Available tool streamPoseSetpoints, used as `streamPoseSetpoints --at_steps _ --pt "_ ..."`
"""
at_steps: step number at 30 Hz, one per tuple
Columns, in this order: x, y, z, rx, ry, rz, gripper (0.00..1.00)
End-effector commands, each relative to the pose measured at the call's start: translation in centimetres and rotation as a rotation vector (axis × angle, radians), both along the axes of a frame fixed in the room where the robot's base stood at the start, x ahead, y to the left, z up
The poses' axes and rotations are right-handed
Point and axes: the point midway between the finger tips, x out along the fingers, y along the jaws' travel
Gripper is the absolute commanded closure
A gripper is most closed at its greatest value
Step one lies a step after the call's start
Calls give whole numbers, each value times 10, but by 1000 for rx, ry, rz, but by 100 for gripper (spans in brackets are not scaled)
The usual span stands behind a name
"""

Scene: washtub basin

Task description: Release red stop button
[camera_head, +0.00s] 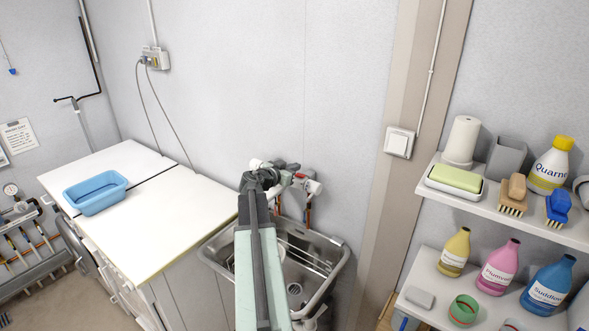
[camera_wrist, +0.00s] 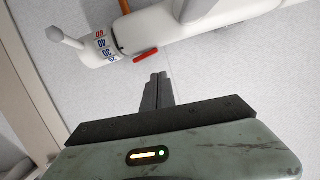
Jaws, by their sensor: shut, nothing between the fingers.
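A white mixer tap (camera_head: 306,183) is fixed to the wall above the sink; in the wrist view its body (camera_wrist: 185,22) crosses the top. The small red button (camera_wrist: 146,56) sits at the edge of the tap's collar, by the temperature numbers (camera_wrist: 103,46). My gripper (camera_wrist: 159,76) is shut and empty. Its tips are just below and slightly right of the red button in the wrist view, with a small gap showing; depth is hard to judge. In the head view my gripper (camera_head: 262,170) is beside the tap and hides part of it.
The metal sink (camera_head: 328,262) is under my arm. White-topped machines (camera_head: 160,215) with a blue basin (camera_head: 97,193) stand left. Shelves (camera_head: 500,210) with bottles and brushes are at right. A wall switch (camera_head: 399,142) is between. Pale wall lies behind the tap.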

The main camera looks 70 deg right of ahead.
Motion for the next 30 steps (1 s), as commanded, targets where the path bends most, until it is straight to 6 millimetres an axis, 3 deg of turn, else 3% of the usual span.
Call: streamPoseSetpoints --at_steps 1,2,4,9,15,30 --pt "2 1 25 -1 1 2 100" --pt "2 1 33 -1 1 2 100" --pt "5 23 26 0 0 3 100" --pt "12 60 35 -1 1 1 100" --pt "21 88 41 -1 1 1 100" --pt "23 95 41 -1 1 0 100"
